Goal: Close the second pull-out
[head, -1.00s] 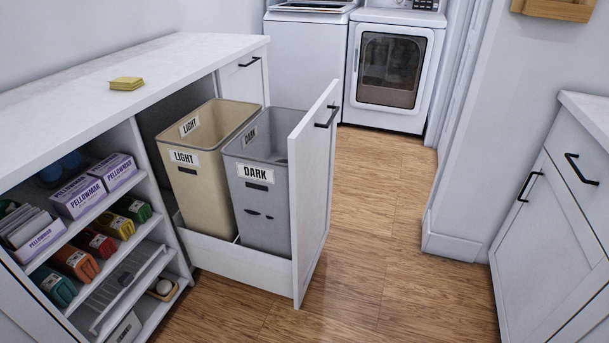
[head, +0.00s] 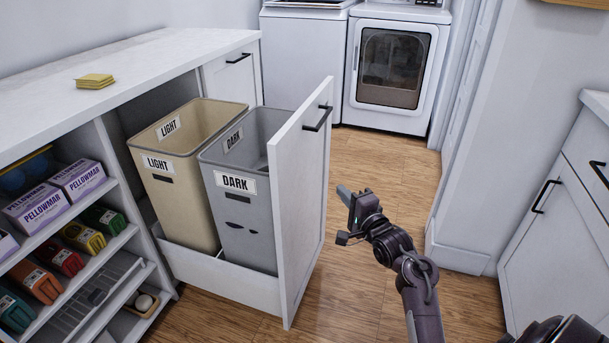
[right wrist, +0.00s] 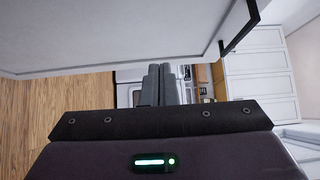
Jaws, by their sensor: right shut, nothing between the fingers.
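The pull-out (head: 297,200) stands open from the white counter unit, its white front panel out over the floor with a black bar handle (head: 318,118) near the top. It holds a beige LIGHT bin (head: 185,205) and a grey DARK bin (head: 245,225). My right gripper (head: 343,215) is shut and empty, to the right of the front panel and apart from it in the head view. In the right wrist view its fingers (right wrist: 160,85) are together, with the panel (right wrist: 110,30) and handle (right wrist: 238,32) above them. My left gripper is not in view.
Open shelves (head: 70,230) with boxes stand left of the pull-out. Another closed cabinet front (head: 232,80) is behind it. A washer and dryer (head: 390,70) stand at the back. White cabinets (head: 560,220) are at the right. The wooden floor between is clear.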

